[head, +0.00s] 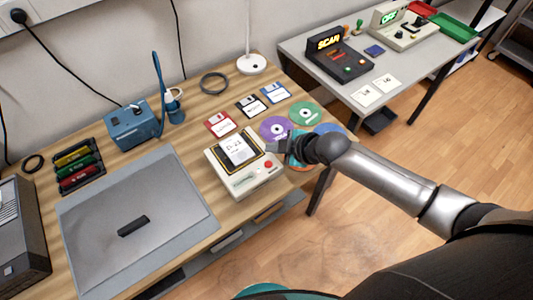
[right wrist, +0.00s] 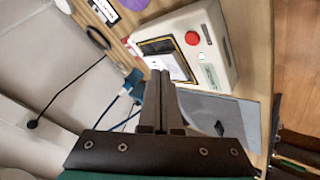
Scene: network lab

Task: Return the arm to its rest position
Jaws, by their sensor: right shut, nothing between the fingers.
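My right gripper (head: 284,147) is at the right edge of the beige device in the head view, with its arm coming in from the right. In the right wrist view its fingers (right wrist: 159,75) are together with nothing between them. The beige device (head: 262,178) has a red button and a dark-framed panel with a white label on top; it also shows in the right wrist view (right wrist: 215,50). Whether the fingers touch the device I cannot tell. My left gripper is in neither view.
The wooden desk (head: 200,150) holds a grey mat (head: 90,220) with a small dark bar (head: 133,226), floppy disks (head: 250,106), several discs (head: 304,116), a blue box (head: 132,126) and a lamp (head: 251,64). A grey table (head: 330,75) with a SCAN device (head: 338,55) stands behind.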

